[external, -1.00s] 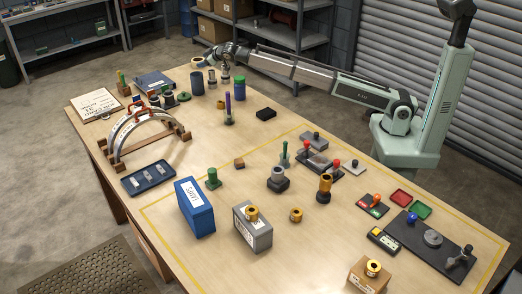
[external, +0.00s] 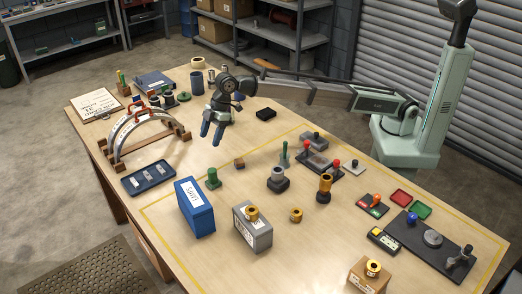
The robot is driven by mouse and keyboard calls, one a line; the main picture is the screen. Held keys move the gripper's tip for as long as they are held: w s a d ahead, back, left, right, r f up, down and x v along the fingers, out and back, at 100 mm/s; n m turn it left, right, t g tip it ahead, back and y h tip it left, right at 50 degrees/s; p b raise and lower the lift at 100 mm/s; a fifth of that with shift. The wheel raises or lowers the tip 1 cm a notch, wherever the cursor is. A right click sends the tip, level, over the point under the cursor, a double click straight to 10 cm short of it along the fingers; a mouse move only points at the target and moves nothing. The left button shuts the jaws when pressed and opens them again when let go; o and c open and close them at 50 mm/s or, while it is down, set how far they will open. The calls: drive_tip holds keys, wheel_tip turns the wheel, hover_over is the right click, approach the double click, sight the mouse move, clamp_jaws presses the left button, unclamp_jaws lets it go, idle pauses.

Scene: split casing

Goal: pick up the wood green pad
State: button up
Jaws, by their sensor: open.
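I cannot tell for sure which thing is the wood green pad. A small brown wooden block (external: 239,162) lies alone near the middle of the table; any green on it is too small to see. A green knobbed piece (external: 213,178) stands near the blue box. My gripper (external: 211,138) is open and empty, its blue fingers pointing down over the back middle of the table. It is behind and left of the wooden block, apart from it, and partly hides things behind it.
A blue box (external: 195,208) and a grey box (external: 253,229) stand at the front. A metal arch (external: 133,133) on wooden supports and a dark blue tray (external: 149,178) are at the left. Several knobbed pieces crowd the middle right. Bare table lies in front of my gripper.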

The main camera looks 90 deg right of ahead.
drive_tip(key=n+g, duration=0.1)
approach(212, 170)
drive_tip(key=x, duration=1.2)
drive_tip(key=shift+f, duration=0.25)
drive_tip(key=shift+c, duration=0.2)
drive_tip(key=c, duration=1)
drive_tip(key=shift+r, duration=0.1)
